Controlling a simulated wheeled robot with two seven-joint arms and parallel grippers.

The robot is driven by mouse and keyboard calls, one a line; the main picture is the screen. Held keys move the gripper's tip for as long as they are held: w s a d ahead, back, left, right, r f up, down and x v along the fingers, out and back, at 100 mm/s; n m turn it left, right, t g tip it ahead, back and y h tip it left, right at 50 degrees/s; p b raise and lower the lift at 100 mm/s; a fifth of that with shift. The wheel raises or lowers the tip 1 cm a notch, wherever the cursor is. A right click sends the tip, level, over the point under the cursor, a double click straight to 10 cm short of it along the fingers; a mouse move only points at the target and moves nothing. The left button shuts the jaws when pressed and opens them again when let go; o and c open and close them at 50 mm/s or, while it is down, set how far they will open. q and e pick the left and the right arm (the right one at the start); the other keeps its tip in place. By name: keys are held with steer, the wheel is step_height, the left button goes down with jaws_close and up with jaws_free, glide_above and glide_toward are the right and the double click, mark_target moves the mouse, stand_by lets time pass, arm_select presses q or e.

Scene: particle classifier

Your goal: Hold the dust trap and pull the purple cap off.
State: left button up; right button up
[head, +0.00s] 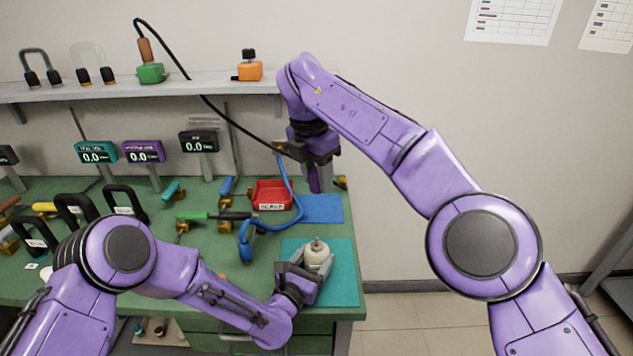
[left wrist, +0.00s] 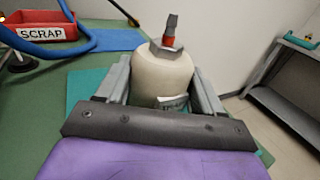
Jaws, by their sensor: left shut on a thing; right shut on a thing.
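The dust trap (head: 316,254) is a cream canister with a red and grey stem on top, over the teal mat. It also shows in the left wrist view (left wrist: 160,75), upright, its stem bare. My left gripper (head: 312,268) is shut around its body, one finger on each side. My right gripper (head: 318,172) hangs above and behind the trap, pointing down. It is shut on the purple cap (head: 321,182), which is clear of the trap; the fingers partly hide the cap.
A red scrap tray (head: 272,196) and a blue mat (head: 321,209) lie behind the trap. A blue looped hose (head: 245,240) stands left of it. Tools and meters crowd the left of the green bench. The bench's right edge is close to the teal mat (head: 345,285).

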steer(key=shift+a+r, duration=0.1)
steer(key=shift+r, duration=0.55)
arm_select(q)
steer(key=o, duration=1.7)
